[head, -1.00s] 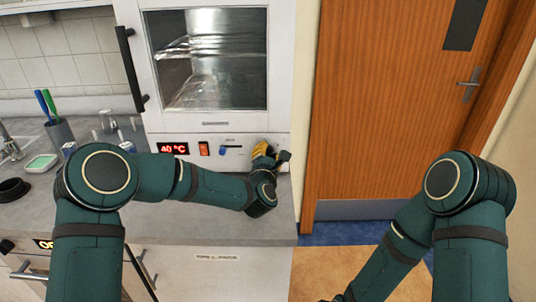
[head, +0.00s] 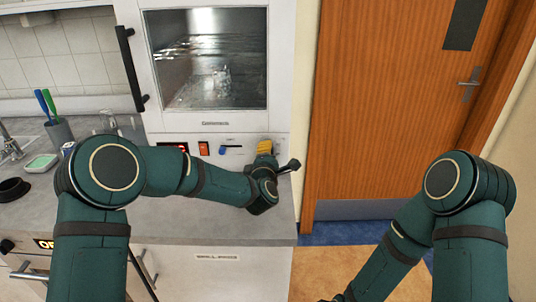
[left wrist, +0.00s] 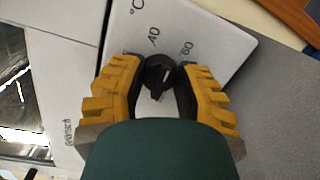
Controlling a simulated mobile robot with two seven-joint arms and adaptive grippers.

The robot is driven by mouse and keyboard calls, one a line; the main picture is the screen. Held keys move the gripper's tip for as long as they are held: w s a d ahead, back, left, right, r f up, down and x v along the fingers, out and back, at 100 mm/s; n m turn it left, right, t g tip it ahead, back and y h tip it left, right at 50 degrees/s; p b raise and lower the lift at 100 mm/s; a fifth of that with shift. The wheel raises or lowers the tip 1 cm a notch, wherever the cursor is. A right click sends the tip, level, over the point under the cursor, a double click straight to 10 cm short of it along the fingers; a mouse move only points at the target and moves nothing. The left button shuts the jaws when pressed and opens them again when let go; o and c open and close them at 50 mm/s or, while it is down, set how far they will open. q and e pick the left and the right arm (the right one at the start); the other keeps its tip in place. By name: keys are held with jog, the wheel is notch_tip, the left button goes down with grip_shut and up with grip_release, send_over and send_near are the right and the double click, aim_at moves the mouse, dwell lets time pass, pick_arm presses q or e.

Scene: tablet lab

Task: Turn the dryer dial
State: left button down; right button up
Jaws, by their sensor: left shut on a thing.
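The dryer (head: 281,80) is a white cabinet with a glass window, standing on the counter. Its black dial (left wrist: 158,74) shows in the left wrist view, on a white panel with the printed marks 40 and 60 beside it. My left gripper (left wrist: 160,70) has its yellow fingers on both sides of the dial and is shut on it. In the head view my left gripper (head: 265,147) is at the right end of the dryer's lower panel and hides the dial. My right arm comes down at the right; its gripper is out of the picture.
A red switch (head: 203,149) and a blue slider (head: 223,150) sit left of my left gripper. The red display (head: 173,144) is mostly covered by my left arm. A wooden door (head: 385,100) is at right.

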pick_arm(q)
jog(key=m, duration=0.4)
jog(key=shift+d+r+y, duration=0.1)
jog(key=shift+r+y, duration=0.05)
jog(key=shift+y, duration=0.15)
jog(key=m, duration=0.3)
jog(key=shift+m+g+y, duration=0.3)
jog(key=m+p, duration=0.1)
jog(key=m, duration=0.2)
jog(key=shift+y, duration=0.3)
jog(key=m+p, duration=0.1)
jog(key=m, duration=0.3)
jog(key=shift+y, duration=0.3)
jog(key=m+p, duration=0.1)
jog(key=m, duration=0.2)
jog(key=shift+m+y, duration=0.3)
jog(key=m+p, duration=0.1)
jog(key=m, duration=0.2)
jog(key=shift+f, duration=0.2)
jog(key=m+p, duration=0.1)
jog(key=m, duration=0.2)
jog(key=shift+m+t+y, duration=0.3)
jog(key=shift+m+t, duration=0.1)
jog(key=shift+a+f+m+p, duration=0.1)
jog(key=shift+m+p, duration=0.2)
jog(key=shift+m, duration=0.4)
jog(key=shift+a+f+m+p, duration=0.1)
jog(key=shift+m+p, duration=0.15)
jog(key=shift+m, duration=0.45)
